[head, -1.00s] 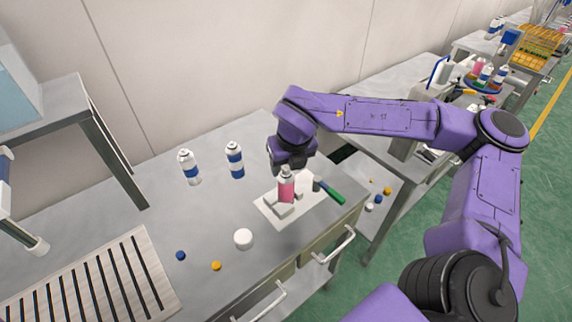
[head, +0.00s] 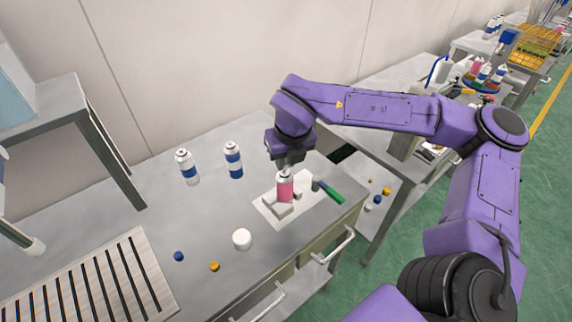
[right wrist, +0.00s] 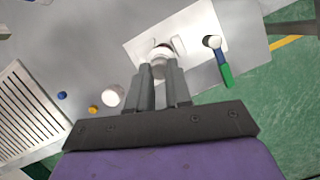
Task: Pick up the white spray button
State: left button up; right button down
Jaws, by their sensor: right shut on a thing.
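My right gripper (head: 287,167) is right over the top of a pink can (head: 285,188), pointing down. In the right wrist view its fingers (right wrist: 160,84) are closed together on a small white piece, the white spray button (right wrist: 160,66), at the can's top. The fingers hide most of the button, and I cannot tell whether it touches the can. The can stands upright on a white plate (head: 308,207) with pale blocks around it. My left gripper is not in view.
Two white-and-blue cans (head: 187,168) (head: 233,160) stand behind to the left. A white round cap (head: 242,239), a blue button (head: 179,256) and a yellow button (head: 214,267) lie in front. A green-handled tool (head: 328,192) lies right of the can. A slatted rack (head: 95,285) is front left.

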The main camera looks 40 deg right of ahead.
pick_arm(q)
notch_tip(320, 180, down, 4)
jog(key=b, duration=0.3)
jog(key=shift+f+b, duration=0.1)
jog(key=shift+b, duration=0.25)
pick_arm(e)
jog(key=s+r, duration=1.1)
jog(key=s, duration=0.3)
jog(key=shift+d+r, duration=0.2)
jog(key=shift+d, duration=0.25)
pick_arm(q)
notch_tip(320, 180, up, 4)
jog(key=p, duration=0.3)
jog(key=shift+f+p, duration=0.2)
jog(key=shift+p, duration=0.1)
pick_arm(e)
notch_tip(320, 180, up, 5)
jog(key=shift+f, duration=0.2)
